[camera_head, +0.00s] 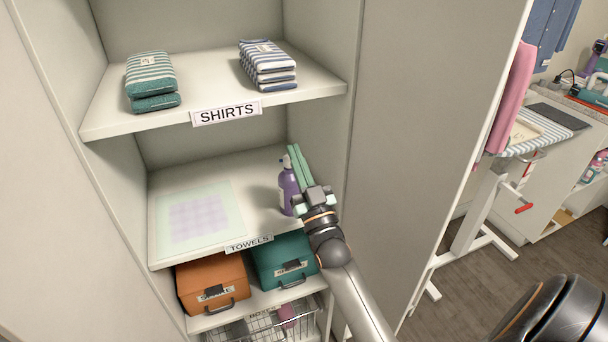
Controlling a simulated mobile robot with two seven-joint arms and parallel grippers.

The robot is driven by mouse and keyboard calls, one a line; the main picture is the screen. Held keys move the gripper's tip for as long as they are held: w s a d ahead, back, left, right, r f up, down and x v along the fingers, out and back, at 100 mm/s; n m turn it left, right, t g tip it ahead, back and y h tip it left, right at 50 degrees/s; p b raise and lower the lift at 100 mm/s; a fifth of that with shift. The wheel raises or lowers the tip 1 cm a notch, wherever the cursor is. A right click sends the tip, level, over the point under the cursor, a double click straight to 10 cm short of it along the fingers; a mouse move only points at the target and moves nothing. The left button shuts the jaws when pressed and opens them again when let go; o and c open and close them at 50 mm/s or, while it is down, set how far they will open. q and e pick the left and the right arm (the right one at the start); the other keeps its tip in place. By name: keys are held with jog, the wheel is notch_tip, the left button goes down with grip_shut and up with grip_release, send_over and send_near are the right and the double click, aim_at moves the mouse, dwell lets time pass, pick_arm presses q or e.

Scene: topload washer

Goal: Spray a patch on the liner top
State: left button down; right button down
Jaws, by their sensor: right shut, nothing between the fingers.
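A purple spray bottle (286,192) stands upright on the towels shelf, near its right end. A pale green liner (166,239) lies flat on the left part of the same shelf, with a light purple checked patch (199,217) in its middle. My right gripper (295,151) is shut and empty, its green fingers pointing up beside the bottle. The gripper overlaps the bottle's right side and hides part of it; I cannot tell if they touch. My left gripper is not in view.
An orange box (205,275) and a teal box (280,255) stand below the towels shelf, over a wire basket (255,328). A tall cabinet panel (400,150) rises right of my right arm.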

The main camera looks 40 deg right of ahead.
aim_at(289, 161)
jog(key=shift+w+d+f, duration=0.2)
jog(key=shift+w+f, duration=0.35)
jog(key=shift+f, duration=0.25)
jog(key=shift+w+d+f, duration=0.15)
jog(key=shift+w+f, duration=0.4)
jog(key=shift+f, duration=0.2)
